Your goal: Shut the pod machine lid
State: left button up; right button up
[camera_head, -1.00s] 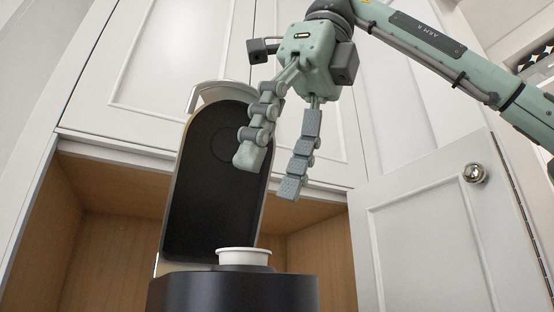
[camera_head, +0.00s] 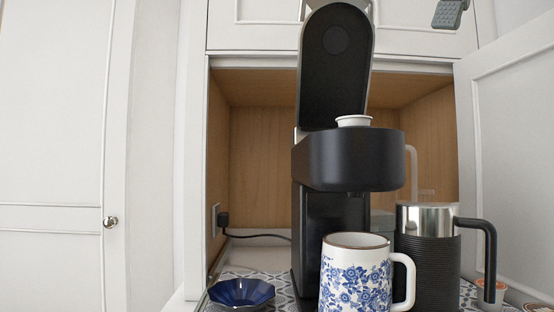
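The black pod machine (camera_head: 352,162) stands in the middle of the head view, in front of an open cabinet niche. Its lid (camera_head: 335,75) is open and stands nearly upright, with its dark inner side facing me. A white pod or cup (camera_head: 354,121) sits in the top of the machine, below the lid. Only a grey fingertip of my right gripper (camera_head: 450,13) shows at the top right edge, apart from the lid. The rest of that gripper is out of the picture. My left gripper is not in view.
A blue-flowered white mug (camera_head: 354,275) stands before the machine. A black and steel frother or jug (camera_head: 428,255) is at its right, a dark blue dish (camera_head: 241,292) at its left. An open cabinet door (camera_head: 510,160) bounds the right side.

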aim_at(337, 39)
jog(key=k, duration=1.5)
